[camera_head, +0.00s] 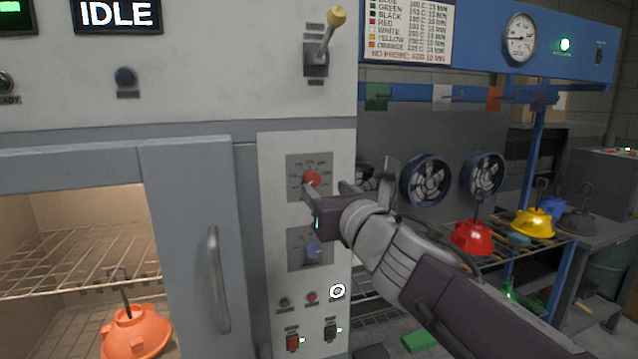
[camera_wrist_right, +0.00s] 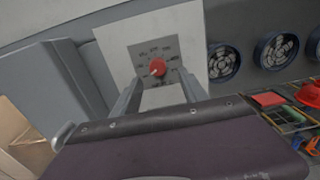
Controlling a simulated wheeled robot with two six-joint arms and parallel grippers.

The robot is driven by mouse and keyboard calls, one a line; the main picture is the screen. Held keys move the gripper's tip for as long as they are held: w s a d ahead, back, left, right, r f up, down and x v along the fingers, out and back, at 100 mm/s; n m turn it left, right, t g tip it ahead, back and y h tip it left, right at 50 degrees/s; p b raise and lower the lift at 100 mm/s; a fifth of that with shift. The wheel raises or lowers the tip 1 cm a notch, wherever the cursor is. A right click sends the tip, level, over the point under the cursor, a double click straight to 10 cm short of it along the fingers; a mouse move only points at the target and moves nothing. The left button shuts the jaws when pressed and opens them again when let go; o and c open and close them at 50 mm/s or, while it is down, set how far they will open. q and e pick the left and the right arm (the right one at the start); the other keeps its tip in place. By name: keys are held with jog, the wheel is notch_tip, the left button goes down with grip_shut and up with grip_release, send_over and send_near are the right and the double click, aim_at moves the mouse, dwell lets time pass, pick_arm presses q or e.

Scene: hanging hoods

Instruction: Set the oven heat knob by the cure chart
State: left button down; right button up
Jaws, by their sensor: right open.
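The red heat knob (camera_head: 312,179) sits on a grey dial plate with printed marks on the oven's white control panel (camera_head: 270,160). It also shows in the right wrist view (camera_wrist_right: 157,68), between and beyond my fingertips. My right gripper (camera_head: 328,188) is open in front of the knob, one finger on each side; I cannot tell if either touches it. A blue knob (camera_head: 312,249) sits on a second plate below. The cure chart (camera_head: 408,30) hangs at upper right, listing colours with temperatures and times; its top is cut off. My left gripper is not in view.
The open oven holds a wire rack (camera_head: 70,250) and an orange hood (camera_head: 137,332). The oven door handle (camera_head: 217,278) is left of the panel. A yellow-tipped lever (camera_head: 335,18) is above. Red (camera_head: 472,237) and yellow (camera_head: 534,222) hoods are at right. The display (camera_head: 117,14) reads IDLE.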

aim_at(313, 181)
jog(key=x, duration=0.5)
jog(key=shift+s+a, duration=0.15)
jog(key=shift+a, duration=0.15)
jog(key=shift+w, duration=0.45)
jog(key=shift+s, duration=0.1)
jog(key=c, duration=0.3)
grip_shut()
